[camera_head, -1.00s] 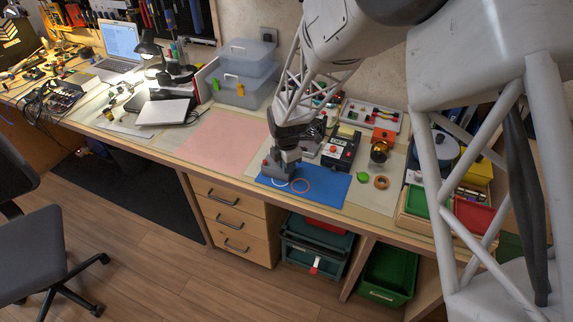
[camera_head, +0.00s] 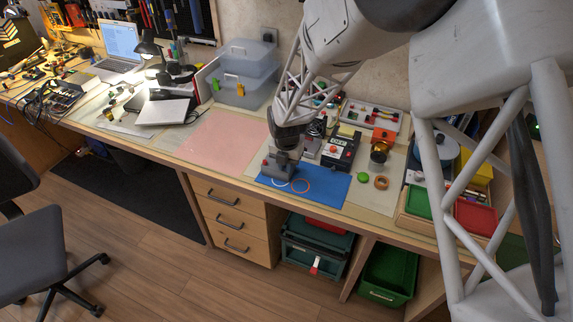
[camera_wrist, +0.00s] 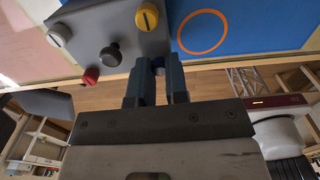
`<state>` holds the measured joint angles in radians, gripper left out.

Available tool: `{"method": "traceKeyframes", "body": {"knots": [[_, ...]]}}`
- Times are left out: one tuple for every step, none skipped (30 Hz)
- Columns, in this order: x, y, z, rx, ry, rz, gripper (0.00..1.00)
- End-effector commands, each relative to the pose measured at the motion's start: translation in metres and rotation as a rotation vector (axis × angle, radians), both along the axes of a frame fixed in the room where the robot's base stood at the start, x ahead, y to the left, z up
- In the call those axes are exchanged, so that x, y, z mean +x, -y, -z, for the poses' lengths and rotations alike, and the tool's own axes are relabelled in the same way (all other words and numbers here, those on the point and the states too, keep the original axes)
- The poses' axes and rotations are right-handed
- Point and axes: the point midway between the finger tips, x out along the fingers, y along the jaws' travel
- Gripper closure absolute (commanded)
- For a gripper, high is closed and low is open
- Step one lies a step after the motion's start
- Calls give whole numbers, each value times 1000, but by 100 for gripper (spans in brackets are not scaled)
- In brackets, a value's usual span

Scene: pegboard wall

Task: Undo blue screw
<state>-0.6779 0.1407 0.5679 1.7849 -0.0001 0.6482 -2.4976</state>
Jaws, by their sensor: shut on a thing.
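A grey block (camera_head: 272,167) stands on the blue mat (camera_head: 330,190). In the head view my gripper (camera_head: 287,150) is over the block's back side.
A green disc (camera_head: 363,177) and a brown ring (camera_head: 381,182) lie to the right. The pink mat (camera_head: 215,142) at left is clear.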

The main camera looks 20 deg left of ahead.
Motion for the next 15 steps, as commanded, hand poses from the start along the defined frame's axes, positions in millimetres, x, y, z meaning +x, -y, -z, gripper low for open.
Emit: {"method": "traceKeyframes", "body": {"knots": [[0,0,0,0,1,-4,100],[0,0,0,0,1,-6,100],[0,0,0,0,1,-8,100],[0,0,0,0,0,-9,100],[0,0,0,0,1,-10,100],[0,0,0,0,1,-10,100],[0,0,0,0,1,-9,100],[0,0,0,0,1,-9,100],[0,0,0,0,1,-9,100],[0,0,0,0,1,-9,100],[0,0,0,0,1,-9,100],[0,0,0,0,1,-9,100],[0,0,0,0,1,-9,82],[0,0,0,0,1,-9,78],[0,0,0,0,0,-9,74]]}}
